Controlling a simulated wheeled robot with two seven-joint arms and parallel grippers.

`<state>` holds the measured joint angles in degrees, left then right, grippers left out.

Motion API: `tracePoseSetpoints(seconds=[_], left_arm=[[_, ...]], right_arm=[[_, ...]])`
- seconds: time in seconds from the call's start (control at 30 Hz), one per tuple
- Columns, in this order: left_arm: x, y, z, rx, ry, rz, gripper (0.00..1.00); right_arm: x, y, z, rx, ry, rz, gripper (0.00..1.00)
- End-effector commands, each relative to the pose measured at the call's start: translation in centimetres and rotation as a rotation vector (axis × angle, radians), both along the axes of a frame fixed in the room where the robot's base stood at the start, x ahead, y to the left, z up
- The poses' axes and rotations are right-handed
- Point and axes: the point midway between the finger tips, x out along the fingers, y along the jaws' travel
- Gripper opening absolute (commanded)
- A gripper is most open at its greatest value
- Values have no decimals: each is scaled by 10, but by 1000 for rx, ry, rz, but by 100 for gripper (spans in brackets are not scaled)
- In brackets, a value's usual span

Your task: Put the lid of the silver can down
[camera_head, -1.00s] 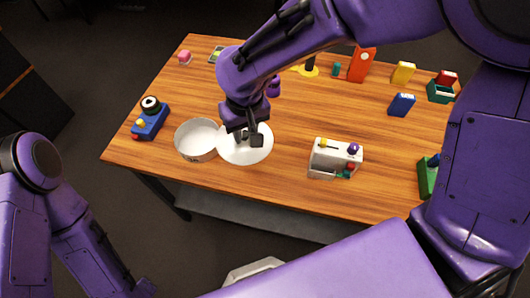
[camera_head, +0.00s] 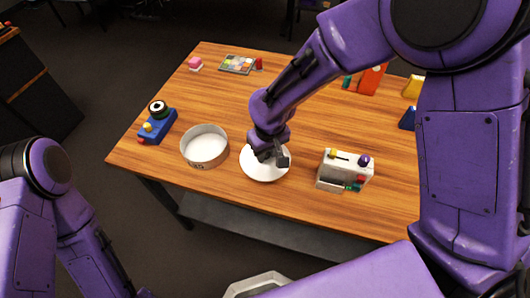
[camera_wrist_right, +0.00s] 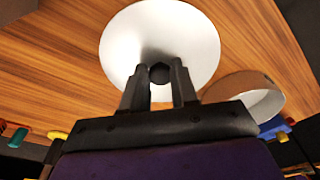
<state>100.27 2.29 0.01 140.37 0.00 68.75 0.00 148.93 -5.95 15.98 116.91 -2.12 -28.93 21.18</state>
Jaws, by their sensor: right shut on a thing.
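The silver can (camera_head: 204,162) stands open on the table, a low, wide, pale round tin. It also shows in the right wrist view (camera_wrist_right: 262,104). Its lid (camera_head: 262,174) is a pale disc to the right of the can, apart from it in the head view. The lid fills the upper middle of the right wrist view (camera_wrist_right: 160,28). My right gripper (camera_head: 272,157) is shut on the lid's dark knob (camera_wrist_right: 159,73). The lid is level and low over the table or on it; I cannot tell whether it touches. My left gripper is out of view; only that arm shows.
A white box with coloured knobs (camera_head: 338,171) stands right of the lid. A colour-patched panel (camera_head: 238,64) lies at the back. Bare wood (camera_head: 215,105) lies behind the can.

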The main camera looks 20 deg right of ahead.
Motion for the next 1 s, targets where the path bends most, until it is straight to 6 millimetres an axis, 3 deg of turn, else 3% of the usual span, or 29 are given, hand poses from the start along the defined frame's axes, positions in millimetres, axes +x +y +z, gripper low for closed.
tracePoseSetpoints(seconds=[0.17, 0.57, 0.6, 0.63, 1.0], left_arm=[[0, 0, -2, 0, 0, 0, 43], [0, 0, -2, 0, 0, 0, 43], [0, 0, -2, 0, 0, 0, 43], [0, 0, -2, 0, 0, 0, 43], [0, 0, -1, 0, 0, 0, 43]], right_arm=[[-1, -1, -30, -1, 2, 0, 0], [-1, 0, -35, -1, 1, 0, 0], [-1, 0, -34, -1, 0, 0, 41], [-1, 0, -34, -1, 0, -1, 51], [0, 0, -27, 1, -3, -1, 54]])
